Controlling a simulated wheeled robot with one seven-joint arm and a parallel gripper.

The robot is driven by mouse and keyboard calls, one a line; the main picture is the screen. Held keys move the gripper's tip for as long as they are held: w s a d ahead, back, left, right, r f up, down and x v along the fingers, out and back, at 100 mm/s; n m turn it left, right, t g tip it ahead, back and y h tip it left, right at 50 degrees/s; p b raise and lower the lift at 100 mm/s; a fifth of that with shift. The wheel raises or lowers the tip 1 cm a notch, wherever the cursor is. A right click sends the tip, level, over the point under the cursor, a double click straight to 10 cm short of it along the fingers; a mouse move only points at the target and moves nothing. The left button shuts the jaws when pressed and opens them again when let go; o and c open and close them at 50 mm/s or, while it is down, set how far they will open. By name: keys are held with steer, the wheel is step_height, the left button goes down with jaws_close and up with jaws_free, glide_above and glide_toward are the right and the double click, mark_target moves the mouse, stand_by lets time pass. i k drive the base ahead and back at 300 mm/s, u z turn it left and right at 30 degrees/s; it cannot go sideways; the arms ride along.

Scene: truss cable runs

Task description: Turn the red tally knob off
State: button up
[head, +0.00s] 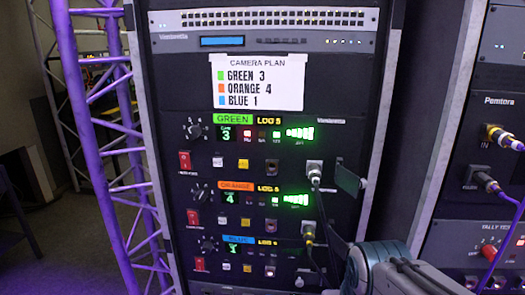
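A red knob (489,251) sits on the lower panel of the right-hand rack, beside lettering that seems to read "TALLY TES", cut by the frame edge. A purple cable passes close to it. The knob is too small to tell which way it points. My grey and teal arm enters at the bottom right, in front of the lower part of the racks and left of the knob.
The middle rack carries a camera plan card (258,82) and green, orange and blue units with red rocker switches (185,161). Cables (318,200) hang from their right side. A purple-lit truss (97,130) stands at the left.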

mark_target(490, 252)
steer(key=z, duration=1.65)
